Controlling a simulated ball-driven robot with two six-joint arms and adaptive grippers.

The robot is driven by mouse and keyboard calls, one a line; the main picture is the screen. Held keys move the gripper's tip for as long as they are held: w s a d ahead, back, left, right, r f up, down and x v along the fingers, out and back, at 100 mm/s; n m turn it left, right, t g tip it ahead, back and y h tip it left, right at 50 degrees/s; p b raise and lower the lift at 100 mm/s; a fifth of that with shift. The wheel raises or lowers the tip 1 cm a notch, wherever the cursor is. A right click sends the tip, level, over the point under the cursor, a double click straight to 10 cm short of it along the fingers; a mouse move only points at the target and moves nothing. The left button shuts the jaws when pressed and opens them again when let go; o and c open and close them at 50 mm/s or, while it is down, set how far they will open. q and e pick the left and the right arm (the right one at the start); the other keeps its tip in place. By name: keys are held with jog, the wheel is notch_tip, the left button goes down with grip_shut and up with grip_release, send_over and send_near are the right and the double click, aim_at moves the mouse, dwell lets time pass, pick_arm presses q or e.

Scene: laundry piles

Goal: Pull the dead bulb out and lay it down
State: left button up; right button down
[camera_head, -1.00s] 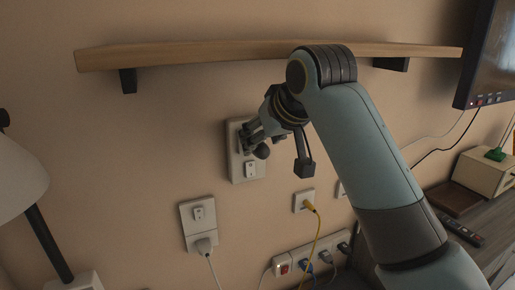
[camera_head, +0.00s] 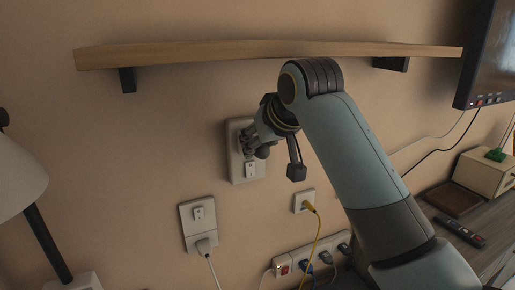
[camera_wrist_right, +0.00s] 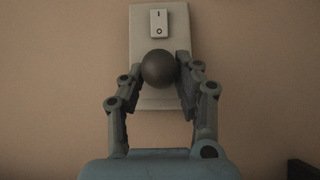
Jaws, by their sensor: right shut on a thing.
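A dark round bulb (camera_wrist_right: 158,68) sits in front of a white wall plate (camera_wrist_right: 146,102) with a rocker switch (camera_wrist_right: 159,23). In the head view the plate (camera_head: 235,170) is on the wall below the shelf, and the bulb (camera_head: 263,153) shows small beside the fingers. My right gripper (camera_wrist_right: 159,72) is shut on the bulb, one finger on each side. In the head view my right gripper (camera_head: 252,147) is close against the plate and covers much of its upper part. The bulb's base is hidden. My left gripper is not in view.
A wooden shelf (camera_head: 260,50) runs above the arm. A lower-left plate (camera_head: 192,227) holds a switch and a plug. A yellow-cable socket (camera_head: 303,201) and a power strip (camera_head: 296,262) are below. A lamp (camera_head: 18,180) stands left; a remote (camera_head: 460,231) lies right.

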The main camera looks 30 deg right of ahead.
aim_at(265, 157)
jog(key=shift+s, duration=0.15)
jog(key=shift+s, duration=1.15)
jog(key=shift+s+a, duration=0.15)
jog(key=shift+s, duration=1.1)
jog(key=shift+w, duration=0.1)
